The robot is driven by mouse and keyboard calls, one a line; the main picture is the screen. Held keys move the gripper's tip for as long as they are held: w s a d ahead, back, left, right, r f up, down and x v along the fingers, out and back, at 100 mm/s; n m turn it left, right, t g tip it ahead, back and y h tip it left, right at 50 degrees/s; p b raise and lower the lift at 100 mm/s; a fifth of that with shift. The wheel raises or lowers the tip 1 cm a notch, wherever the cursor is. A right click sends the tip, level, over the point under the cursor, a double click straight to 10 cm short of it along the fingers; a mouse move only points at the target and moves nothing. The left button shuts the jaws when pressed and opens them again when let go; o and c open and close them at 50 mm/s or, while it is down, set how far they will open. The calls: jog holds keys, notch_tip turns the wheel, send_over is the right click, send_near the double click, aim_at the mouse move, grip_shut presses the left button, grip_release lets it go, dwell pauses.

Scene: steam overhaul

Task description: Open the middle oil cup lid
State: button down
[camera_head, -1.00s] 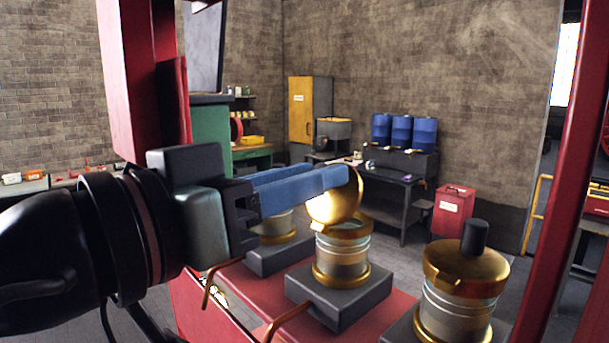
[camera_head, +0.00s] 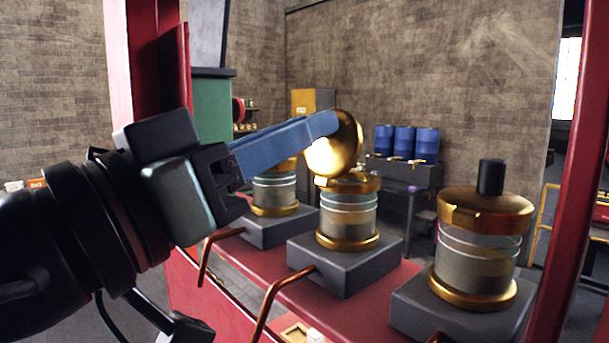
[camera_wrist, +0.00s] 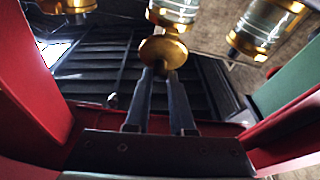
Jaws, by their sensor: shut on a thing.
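The middle oil cup (camera_head: 348,216) is a glass cylinder with brass rings on a grey block. Its brass lid (camera_head: 335,150) stands on edge, swung up from the cup, and the cup's brass rim (camera_head: 352,183) shows below it. My gripper (camera_head: 325,125), with blue fingers, reaches in from the left and is shut on the lid, apparently at its knob, which the fingers hide. In the wrist view, the brass lid (camera_wrist: 163,52) sits at the fingertips (camera_wrist: 160,72), with a glass cup beyond it.
Another oil cup (camera_head: 274,188) stands behind my fingers at left. A closed cup (camera_head: 472,245) with a black knob stands at right. Copper pipes (camera_head: 272,300) run from the blocks over the red deck (camera_head: 245,258). Red posts (camera_head: 575,200) flank the cups.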

jog(key=t+h+b, duration=0.1)
jog(key=b, duration=0.2)
jog(key=f+t+h+b, duration=0.1)
jog(key=b, duration=0.3)
jog(key=s+a+f+t+h+b, duration=0.1)
jog(key=t+b, duration=0.1)
jog(key=b, duration=0.1)
jog(key=shift+f+n, duration=0.15)
jog(key=shift+n, duration=0.15)
jog(key=shift+s+a+b, duration=0.1)
jog(key=shift+b, duration=0.2)
jog(key=c, duration=0.8)
grip_release()
jog(key=shift+o, duration=0.2)
jog(key=b+v, duration=0.5)
jog(key=v, duration=0.7)
jog(key=shift+s+a+f, duration=0.15)
jog(key=shift+s+f, duration=0.05)
jog(key=shift+f, duration=0.15)
